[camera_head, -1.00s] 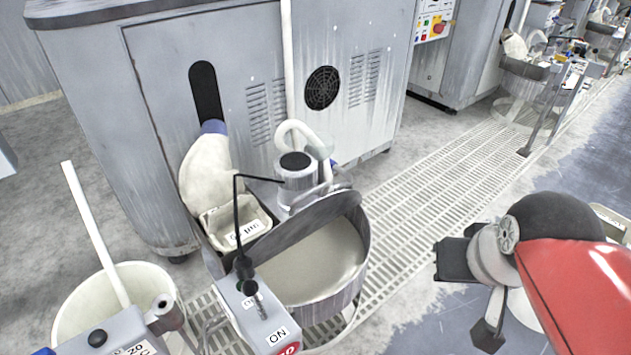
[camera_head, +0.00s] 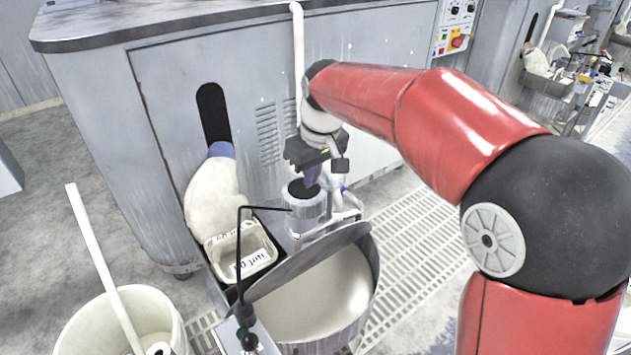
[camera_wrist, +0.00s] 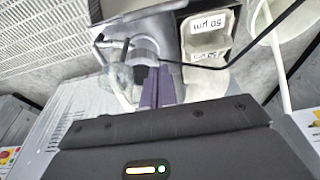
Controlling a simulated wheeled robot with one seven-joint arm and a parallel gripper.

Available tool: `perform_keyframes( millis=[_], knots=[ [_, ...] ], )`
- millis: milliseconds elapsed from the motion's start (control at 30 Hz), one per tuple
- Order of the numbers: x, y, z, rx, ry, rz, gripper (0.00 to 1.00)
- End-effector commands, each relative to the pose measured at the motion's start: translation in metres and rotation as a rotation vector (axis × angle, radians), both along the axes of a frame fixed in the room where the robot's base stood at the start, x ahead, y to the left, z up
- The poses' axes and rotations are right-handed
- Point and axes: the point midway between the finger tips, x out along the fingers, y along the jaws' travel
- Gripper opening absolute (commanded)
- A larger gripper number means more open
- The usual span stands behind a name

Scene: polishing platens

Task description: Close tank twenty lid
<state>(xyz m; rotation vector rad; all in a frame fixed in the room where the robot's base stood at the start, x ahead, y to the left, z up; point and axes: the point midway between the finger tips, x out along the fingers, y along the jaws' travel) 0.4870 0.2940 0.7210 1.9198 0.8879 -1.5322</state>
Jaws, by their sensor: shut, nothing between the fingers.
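A round grey tank (camera_head: 371,290) with pale slurry in it stands low in the middle of the head view. Its dark grey half-round lid (camera_head: 318,258) is raised and tilted at the back of the opening, so the slurry shows. No number can be read on this tank now. My gripper (camera_head: 312,178) points down behind the lid, over or close to the motor (camera_head: 303,196); contact cannot be told. Its purple fingers (camera_wrist: 157,86) are together and empty in the wrist view, beside the motor (camera_wrist: 143,52). The lid is not clearly visible in the wrist view.
A labelled beige tray (camera_head: 243,255) and a pale hose (camera_head: 210,195) sit left of the motor. A bent black rod (camera_head: 240,260) rises in front of the tray. A grey cabinet (camera_head: 160,130) stands behind. A white bucket (camera_head: 120,325) is at lower left. Floor grating (camera_head: 420,245) is clear at right.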

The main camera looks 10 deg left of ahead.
Motion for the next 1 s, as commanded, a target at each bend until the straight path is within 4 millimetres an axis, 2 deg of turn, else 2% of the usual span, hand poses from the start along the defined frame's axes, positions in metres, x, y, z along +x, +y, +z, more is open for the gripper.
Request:
perform_keyframes(
  millis=[100,367,433,600,1000],
  knots=[
    [0.003,0.004,-0.027,-0.003,0.005,0.0,0.0],
    [0.011,0.013,-0.08,-0.003,0.004,-0.002,0.0],
    [0.002,0.002,-0.081,-0.002,0.001,-0.004,0.0],
    [-0.009,-0.011,-0.09,0.0,-0.001,-0.001,0.0],
    [-0.012,-0.015,-0.093,0.0,0.0,-0.002,0.0]
  ],
)
